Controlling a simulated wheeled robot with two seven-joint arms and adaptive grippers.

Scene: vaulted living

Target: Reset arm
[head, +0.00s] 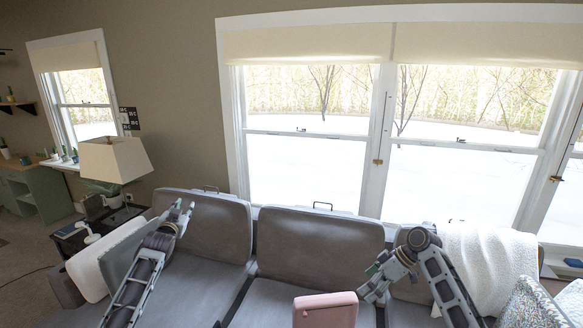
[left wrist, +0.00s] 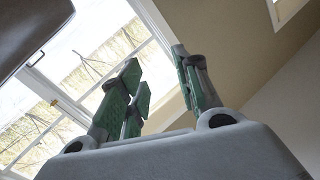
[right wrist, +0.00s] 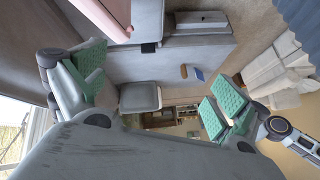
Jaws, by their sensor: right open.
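My left gripper (head: 181,214) is raised in front of the grey sofa's left seat back, with its fingers pointing up. In the left wrist view its green-padded fingers (left wrist: 158,85) stand apart with nothing between them. My right gripper (head: 374,277) is low in front of the sofa's right part, beside a pink padded object (head: 325,308). In the right wrist view its fingers (right wrist: 155,95) are wide apart and the gap between them is empty. Neither gripper holds anything.
The grey sofa (head: 318,240) runs along the window wall. A white blanket (head: 488,262) drapes over its right end, near my right arm. Patterned cushions (head: 530,305) lie at the lower right. A lamp (head: 114,160) stands on a dark side table at left.

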